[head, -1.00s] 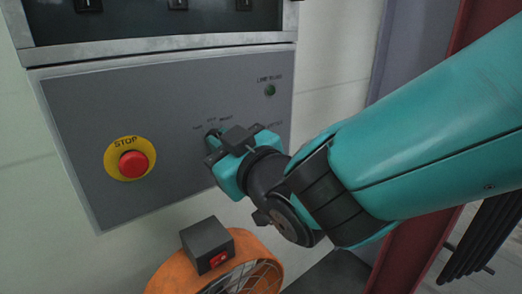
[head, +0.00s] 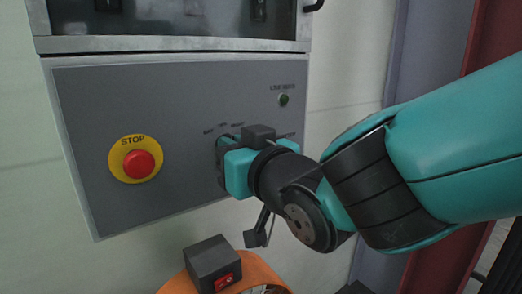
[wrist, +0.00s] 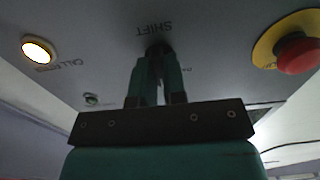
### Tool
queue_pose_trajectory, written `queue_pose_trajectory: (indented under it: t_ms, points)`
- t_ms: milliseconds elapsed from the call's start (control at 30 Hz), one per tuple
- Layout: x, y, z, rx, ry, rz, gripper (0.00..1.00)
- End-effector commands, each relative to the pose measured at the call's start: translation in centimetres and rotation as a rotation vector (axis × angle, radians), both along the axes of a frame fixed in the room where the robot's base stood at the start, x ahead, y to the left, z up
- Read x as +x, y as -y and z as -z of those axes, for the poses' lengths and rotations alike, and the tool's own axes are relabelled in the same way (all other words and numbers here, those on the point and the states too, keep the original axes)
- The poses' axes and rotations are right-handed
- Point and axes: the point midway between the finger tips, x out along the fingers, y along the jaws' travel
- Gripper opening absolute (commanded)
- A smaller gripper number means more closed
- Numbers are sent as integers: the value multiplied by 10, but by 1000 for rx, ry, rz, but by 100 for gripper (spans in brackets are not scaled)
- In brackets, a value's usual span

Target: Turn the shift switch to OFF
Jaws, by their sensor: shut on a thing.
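The shift switch (wrist: 158,49) is a small dark knob on the grey control panel, under the upside-down SHIFT label (wrist: 154,28) in the wrist view. My gripper (wrist: 155,68) is shut on it, with both fingers against the panel side. In the head view my gripper (head: 221,151) reaches the panel from the right and hides most of the knob. Small position labels (head: 223,127) arc above the knob, too blurred to read surely. I cannot tell which position the knob points to.
A red STOP button on a yellow disc (head: 121,160) sits left of the switch. A green lamp (head: 284,100) is at upper right. A lit call button (wrist: 38,50) shows in the wrist view. An orange fan (head: 262,272) with a dark switch box (head: 212,261) stands below.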

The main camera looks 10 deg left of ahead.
Motion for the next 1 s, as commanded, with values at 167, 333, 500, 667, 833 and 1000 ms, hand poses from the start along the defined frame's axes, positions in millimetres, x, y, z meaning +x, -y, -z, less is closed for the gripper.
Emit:
queue_pose_trajectory:
  t_ms: [167, 333, 500, 667, 833, 1000]
  points:
    - [1, 0, -2, 2, 3, 2, 25]
    - [0, 0, -1, 2, 3, 1, 37]
    - [0, 1, -1, 1, 2, 1, 37]
    - [-10, 11, 0, 2, 2, -1, 37]
    - [-34, 38, 0, 3, 4, -2, 37]
    - [-63, 73, 1, 5, 4, -3, 37]
